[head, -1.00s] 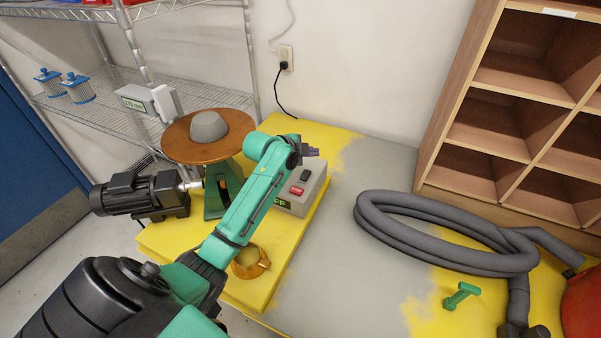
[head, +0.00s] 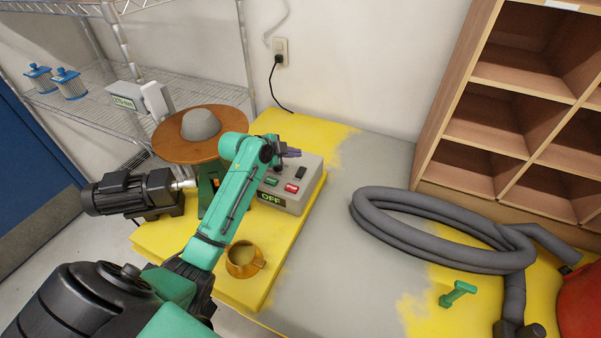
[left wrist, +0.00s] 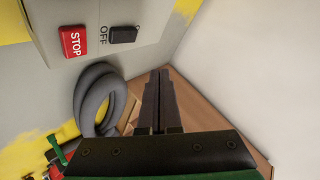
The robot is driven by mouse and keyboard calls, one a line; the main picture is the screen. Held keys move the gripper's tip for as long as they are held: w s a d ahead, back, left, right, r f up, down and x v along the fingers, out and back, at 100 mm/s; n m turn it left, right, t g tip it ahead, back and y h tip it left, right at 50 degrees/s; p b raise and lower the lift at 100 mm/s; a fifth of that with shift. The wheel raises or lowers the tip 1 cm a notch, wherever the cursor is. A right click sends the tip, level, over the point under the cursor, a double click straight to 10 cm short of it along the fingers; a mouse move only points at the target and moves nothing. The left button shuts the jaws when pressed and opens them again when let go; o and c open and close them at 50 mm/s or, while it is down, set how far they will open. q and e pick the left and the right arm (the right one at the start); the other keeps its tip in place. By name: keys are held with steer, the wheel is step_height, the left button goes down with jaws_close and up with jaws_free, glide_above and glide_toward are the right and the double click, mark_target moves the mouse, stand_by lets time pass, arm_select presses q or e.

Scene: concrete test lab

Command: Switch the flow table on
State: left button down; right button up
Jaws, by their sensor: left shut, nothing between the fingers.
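The flow table has a round brown top (head: 170,146) with a grey dome-shaped mould (head: 201,125) on it, over a green stand. Its grey control box (head: 293,206) has a green button (head: 271,182), a red STOP button (head: 291,188), a black rocker switch (head: 301,172) and a label reading OFF (head: 271,198). My left gripper (head: 292,153) is shut and empty above the back left part of the box. In the left wrist view its fingers (left wrist: 158,100) are together, apart from the STOP button (left wrist: 73,41) and the black switch (left wrist: 123,34), which is marked OFF.
A black motor (head: 130,193) adjoins the flow table. A brass cup (head: 243,261) stands on the yellow base in front of the box. A grey hose coil (head: 430,250), a green handled tool (head: 458,293) and wooden cubbies (head: 480,120) are to the right. The grey bench middle is clear.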

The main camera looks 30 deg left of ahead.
mark_target(297, 174)
arm_select(q)
steer(key=f, duration=0.2)
steer(key=f+b, duration=0.1)
steer(key=f, duration=0.1)
steer(key=w+f+b, duration=0.1)
steer(key=shift+f, duration=0.4)
steer(key=shift+w+d+f+b, duration=0.1)
steer(key=shift+f+b, duration=0.2)
steer(key=shift+f, duration=0.05)
stand_by(0.6)
stand_by(0.6)
